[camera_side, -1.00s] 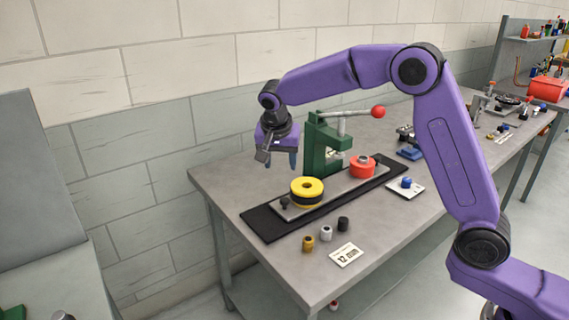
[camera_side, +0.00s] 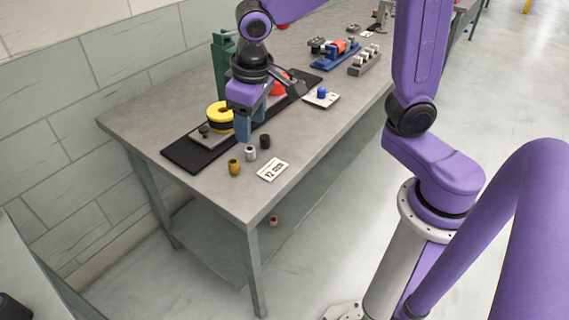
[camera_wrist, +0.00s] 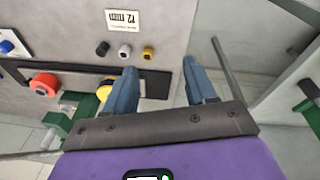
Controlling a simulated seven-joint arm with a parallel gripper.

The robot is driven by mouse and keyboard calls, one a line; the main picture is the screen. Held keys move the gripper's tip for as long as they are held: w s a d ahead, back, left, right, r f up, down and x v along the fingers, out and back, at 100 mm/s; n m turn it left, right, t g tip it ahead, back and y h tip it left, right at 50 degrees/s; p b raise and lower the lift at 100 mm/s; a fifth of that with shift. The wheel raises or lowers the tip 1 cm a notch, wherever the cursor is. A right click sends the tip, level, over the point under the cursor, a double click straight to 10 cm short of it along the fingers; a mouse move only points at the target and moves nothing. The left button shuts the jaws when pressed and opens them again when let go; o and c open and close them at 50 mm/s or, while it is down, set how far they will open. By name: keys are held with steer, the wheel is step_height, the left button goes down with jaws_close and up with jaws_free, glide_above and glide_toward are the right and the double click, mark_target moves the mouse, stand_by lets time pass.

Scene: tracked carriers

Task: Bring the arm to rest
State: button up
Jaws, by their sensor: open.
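My gripper (camera_side: 246,128) is open and empty, fingers pointing down, above the near part of the workbench (camera_side: 200,203). In the side view it overlaps the right edge of a yellow ring (camera_side: 217,115) on a grey plate. In the wrist view the two blue fingers of my gripper (camera_wrist: 160,84) are well apart with nothing between them. The yellow ring (camera_wrist: 106,88) shows just left of the left finger, partly hidden by it. My wrist hides part of the green press (camera_side: 221,58) and of the red disc (camera_side: 281,86).
Brass (camera_side: 234,167), silver (camera_side: 251,154) and black (camera_side: 265,141) cylinders stand by a "12 mm" card (camera_side: 272,170). The black mat (camera_side: 181,155) lies under the plate. A blue knob on a white card (camera_side: 322,97) and a blue fixture (camera_side: 335,55) stand farther back. The bench's front corner is clear.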

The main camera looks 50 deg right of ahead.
steer(key=s+d+f+n, duration=0.1)
steer(key=s+d+n, duration=0.1)
steer(key=s, duration=0.4)
steer(key=s+d+f+n+g, duration=0.1)
steer(key=s+d+n, duration=0.2)
steer(key=s, duration=0.4)
steer(key=s+d+f+n+y, duration=0.1)
steer(key=s+d+n, duration=0.1)
steer(key=s+n, duration=0.2)
steer(key=s, duration=0.3)
steer(key=shift+d+n+g, duration=0.3)
steer(key=shift+d+g, duration=0.1)
steer(key=shift+r, duration=0.1)
